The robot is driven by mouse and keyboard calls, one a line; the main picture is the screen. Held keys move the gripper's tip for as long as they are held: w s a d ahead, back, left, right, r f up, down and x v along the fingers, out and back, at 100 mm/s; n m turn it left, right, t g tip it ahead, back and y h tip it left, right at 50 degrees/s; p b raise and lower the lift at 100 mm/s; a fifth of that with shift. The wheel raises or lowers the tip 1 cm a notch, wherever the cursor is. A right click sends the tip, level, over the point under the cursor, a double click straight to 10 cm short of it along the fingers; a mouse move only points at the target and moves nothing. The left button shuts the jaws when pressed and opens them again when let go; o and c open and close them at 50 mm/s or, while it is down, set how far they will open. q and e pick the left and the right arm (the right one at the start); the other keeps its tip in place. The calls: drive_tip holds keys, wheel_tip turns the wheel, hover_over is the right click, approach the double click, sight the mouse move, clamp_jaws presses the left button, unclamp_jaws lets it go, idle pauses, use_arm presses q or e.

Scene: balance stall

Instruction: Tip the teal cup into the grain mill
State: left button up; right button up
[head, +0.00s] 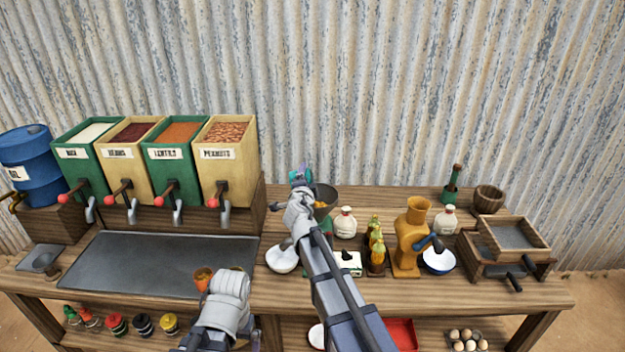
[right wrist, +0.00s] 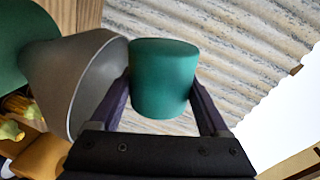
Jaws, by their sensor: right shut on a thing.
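The teal cup (head: 304,171) is in my right gripper (head: 299,178), above the back of the table near the wall. In the right wrist view the cup (right wrist: 163,78) sits between both dark fingers, which are shut on it. Its contents do not show.
Grain bins (head: 228,150) stand left.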

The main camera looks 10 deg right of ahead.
drive_tip(key=n, duration=0.3)
drive_tip(key=a+r+n+h, duration=0.1)
drive_tip(key=n, duration=0.1)
drive_tip(key=shift+w+r, duration=0.1)
drive_tip(key=shift+w, duration=0.1)
drive_tip(key=n+h+b, duration=0.1)
drive_tip(key=n, duration=0.2)
drive_tip(key=shift+r+n, duration=0.2)
drive_tip(key=shift+n, duration=0.8)
drive_tip(key=n, duration=0.1)
drive_tip(key=r+n+t, duration=0.1)
drive_tip(key=n, duration=0.1)
drive_tip(key=shift+a+r+h, duration=0.1)
drive_tip(key=shift+a+h, duration=0.2)
